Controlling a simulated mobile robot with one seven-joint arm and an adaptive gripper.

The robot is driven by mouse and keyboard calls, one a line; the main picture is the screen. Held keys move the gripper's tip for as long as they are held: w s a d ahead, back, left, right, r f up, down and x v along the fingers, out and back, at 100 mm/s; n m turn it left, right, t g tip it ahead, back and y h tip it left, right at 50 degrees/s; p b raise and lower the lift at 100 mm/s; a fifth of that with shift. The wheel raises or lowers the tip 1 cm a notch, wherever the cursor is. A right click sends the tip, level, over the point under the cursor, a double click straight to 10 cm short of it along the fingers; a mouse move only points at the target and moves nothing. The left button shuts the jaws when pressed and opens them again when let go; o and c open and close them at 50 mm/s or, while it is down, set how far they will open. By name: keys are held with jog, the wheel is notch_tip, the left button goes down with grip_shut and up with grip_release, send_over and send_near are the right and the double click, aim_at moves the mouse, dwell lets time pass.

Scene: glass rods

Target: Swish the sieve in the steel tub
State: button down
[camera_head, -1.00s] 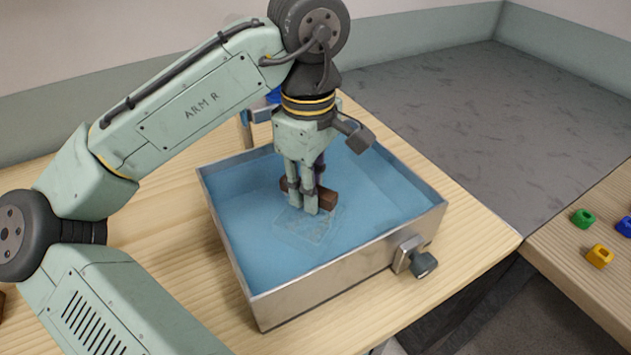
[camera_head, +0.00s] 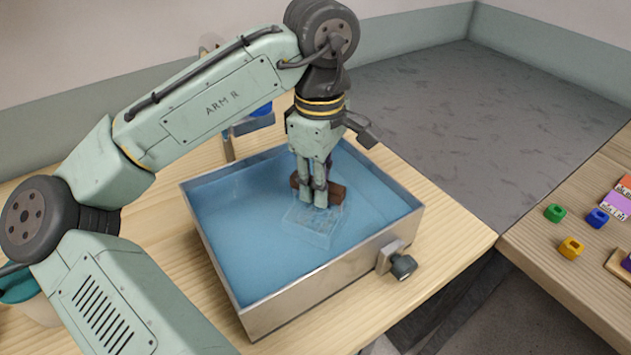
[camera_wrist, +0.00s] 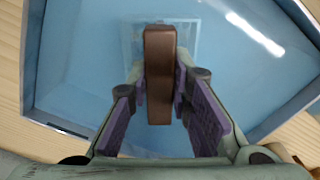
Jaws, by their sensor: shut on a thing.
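The steel tub (camera_head: 298,292) stands on the wooden table and holds blue water. My gripper (camera_head: 320,198) is inside the tub's outline, toward its right half, pointing down. It is shut on the brown wooden handle of the sieve (camera_head: 337,193). The sieve's pale, see-through square frame (camera_head: 312,228) shows faintly at the water, below and in front of the fingers. In the wrist view the brown handle (camera_wrist: 159,75) lies between the purple finger pads, with the faint square of the sieve (camera_wrist: 187,45) behind it. How deep the sieve sits is hard to tell.
A tap-like knob (camera_head: 403,266) sticks out from the tub's front right wall. A blue item on a grey stand (camera_head: 252,122) is behind the tub. Green (camera_head: 554,213), blue (camera_head: 597,218) and yellow (camera_head: 571,247) pieces lie on the right-hand table, across a gap.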

notch_tip(320, 180, up, 2)
jog(key=shift+r+p, duration=0.25)
jog(key=shift+p, duration=0.6)
notch_tip(320, 180, up, 8)
jog(key=shift+r, duration=2.45)
jog(key=shift+a+f, duration=0.1)
